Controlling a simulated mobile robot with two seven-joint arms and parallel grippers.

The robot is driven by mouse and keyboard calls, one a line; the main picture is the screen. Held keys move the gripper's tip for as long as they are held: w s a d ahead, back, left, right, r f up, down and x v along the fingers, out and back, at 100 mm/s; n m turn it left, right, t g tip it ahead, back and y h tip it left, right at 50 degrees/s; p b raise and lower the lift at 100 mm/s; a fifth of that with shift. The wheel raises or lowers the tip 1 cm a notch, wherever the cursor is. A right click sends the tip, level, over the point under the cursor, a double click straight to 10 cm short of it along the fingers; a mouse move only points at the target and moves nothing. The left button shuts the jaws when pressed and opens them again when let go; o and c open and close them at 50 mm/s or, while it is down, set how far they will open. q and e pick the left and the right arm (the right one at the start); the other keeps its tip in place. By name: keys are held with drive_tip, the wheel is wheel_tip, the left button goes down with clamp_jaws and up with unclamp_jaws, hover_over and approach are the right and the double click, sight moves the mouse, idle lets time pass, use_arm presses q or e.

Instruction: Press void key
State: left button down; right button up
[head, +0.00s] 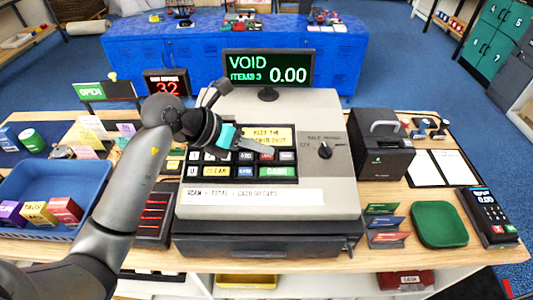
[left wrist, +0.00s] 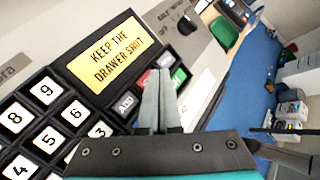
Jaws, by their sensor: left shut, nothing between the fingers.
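The cash register (head: 345,180) stands in the middle of the counter with its keypad facing me. Its display (head: 267,68) reads VOID, ITEMS 3, 0.00. My left gripper (head: 262,150) is shut and empty, its fingertips over the upper right of the keypad. In the left wrist view the shut fingers (left wrist: 162,95) reach toward a red key (left wrist: 146,80), partly hidden behind them, between the ADD key (left wrist: 126,103) and a dark key. No readable label marks the void key. I cannot tell whether the fingertips touch a key. My right gripper is not in view.
A yellow sign (left wrist: 105,50) on the register reads KEEP THE DRAWER SHUT. A key switch (head: 324,150) sits right of the keypad. A black printer (head: 383,150), green tray (head: 438,224) and card terminal (head: 486,215) stand to the right. A blue bin (head: 60,175) stands left.

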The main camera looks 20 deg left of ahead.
use_arm(q)
drive_tip(key=r+p, duration=0.2)
drive_tip(key=s+r+p, duration=0.1)
drive_tip(key=r+p, duration=0.1)
drive_tip(key=shift+d+r, duration=0.15)
drive_tip(key=shift+r, duration=0.25)
drive_tip(key=shift+s, duration=0.1)
idle(0.4)
